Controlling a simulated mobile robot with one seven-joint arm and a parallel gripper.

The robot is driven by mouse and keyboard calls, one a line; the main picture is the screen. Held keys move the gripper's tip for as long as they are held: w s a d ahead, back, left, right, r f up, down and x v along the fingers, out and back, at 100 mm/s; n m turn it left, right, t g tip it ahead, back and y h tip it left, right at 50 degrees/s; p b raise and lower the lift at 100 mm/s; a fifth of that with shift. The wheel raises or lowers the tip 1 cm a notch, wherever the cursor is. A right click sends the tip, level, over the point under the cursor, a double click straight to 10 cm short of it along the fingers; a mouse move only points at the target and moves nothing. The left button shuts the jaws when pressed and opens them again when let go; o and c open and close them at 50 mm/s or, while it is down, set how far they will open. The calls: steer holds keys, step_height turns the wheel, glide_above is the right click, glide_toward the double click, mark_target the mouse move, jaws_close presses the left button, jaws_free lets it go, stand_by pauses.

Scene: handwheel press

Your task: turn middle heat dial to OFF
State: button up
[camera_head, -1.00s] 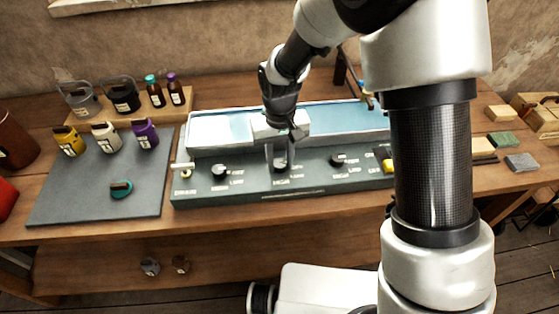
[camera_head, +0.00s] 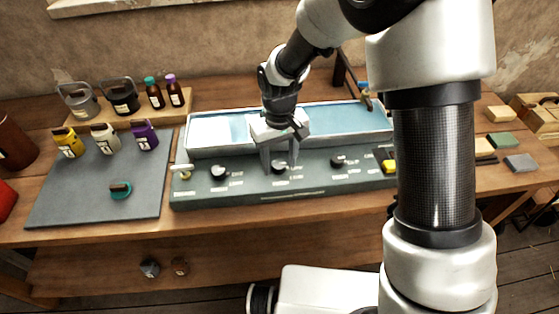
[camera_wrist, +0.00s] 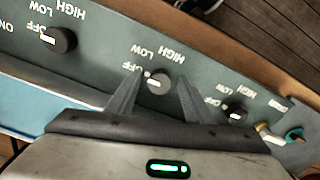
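The middle heat dial (camera_head: 280,167) is a black round knob on the front of the grey-green panel (camera_head: 330,182). It also shows in the wrist view (camera_wrist: 159,82), with a white mark on its lower-left side. An OFF label beside it is partly covered by a finger; HIGH and LOW are printed above. My gripper (camera_head: 280,168) is over this dial, also seen in the wrist view (camera_wrist: 160,78). Its two fingers are apart, one on each side of the knob, with gaps visible. I cannot tell how deep the fingertips reach.
Similar dials sit to the left (camera_head: 220,172) and right (camera_head: 338,161) on the panel. A small tap-like valve (camera_head: 184,172) is at the panel's left end. A blue-lined trough (camera_head: 340,120) lies behind. A grey mat (camera_head: 75,195) with small containers is at left.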

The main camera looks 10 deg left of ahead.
mark_target(279, 165)
step_height(279, 165, up, 18)
steer(key=shift+f+p, duration=0.25)
steer(key=shift+p, duration=0.2)
stand_by(0.6)
